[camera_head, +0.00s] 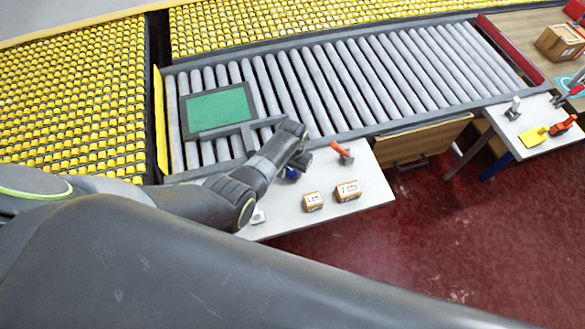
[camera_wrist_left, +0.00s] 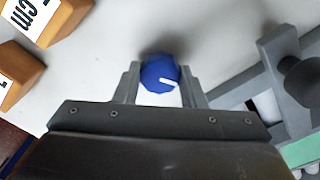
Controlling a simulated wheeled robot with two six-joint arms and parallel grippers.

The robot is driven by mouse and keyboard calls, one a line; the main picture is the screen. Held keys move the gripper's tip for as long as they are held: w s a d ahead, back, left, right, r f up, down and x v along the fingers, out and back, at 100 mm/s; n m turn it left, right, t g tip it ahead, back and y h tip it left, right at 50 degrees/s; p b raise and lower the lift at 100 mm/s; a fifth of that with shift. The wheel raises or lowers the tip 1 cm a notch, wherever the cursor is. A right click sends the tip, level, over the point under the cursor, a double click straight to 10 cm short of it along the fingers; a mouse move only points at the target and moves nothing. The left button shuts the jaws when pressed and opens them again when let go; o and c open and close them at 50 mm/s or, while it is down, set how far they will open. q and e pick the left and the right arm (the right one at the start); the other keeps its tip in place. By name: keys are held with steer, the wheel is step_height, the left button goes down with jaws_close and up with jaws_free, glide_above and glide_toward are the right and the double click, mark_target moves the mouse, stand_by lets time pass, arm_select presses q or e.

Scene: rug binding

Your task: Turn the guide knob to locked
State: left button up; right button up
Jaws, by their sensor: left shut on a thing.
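The blue guide knob (camera_wrist_left: 160,75) shows in the left wrist view with a white pointer mark toward its right side. In the head view the knob (camera_head: 291,173) is a small blue patch on the white table, mostly hidden by my left arm. My left gripper (camera_wrist_left: 160,88) is shut on the knob, with one finger on each side of it. In the head view my left gripper (camera_head: 297,160) reaches down to the table by the conveyor edge. No label for the locked position can be read. My right gripper does not show.
Two orange-sided blocks, one small (camera_head: 313,202) and one larger (camera_head: 348,191), stand right of the knob. A red-handled lever (camera_head: 342,153) is behind them. A grey frame with a green panel (camera_head: 218,109) lies on the roller conveyor (camera_head: 400,75). The table's front right is clear.

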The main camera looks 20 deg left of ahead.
mark_target(292, 171)
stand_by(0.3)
arm_select(q)
steer(key=o, duration=1)
steer(key=shift+r, duration=0.15)
steer(key=shift+r+b, duration=0.3)
steer(key=shift+r, duration=0.6)
step_height(292, 171, up, 15)
steer(key=b, duration=0.1)
steer(key=shift+r, duration=0.15)
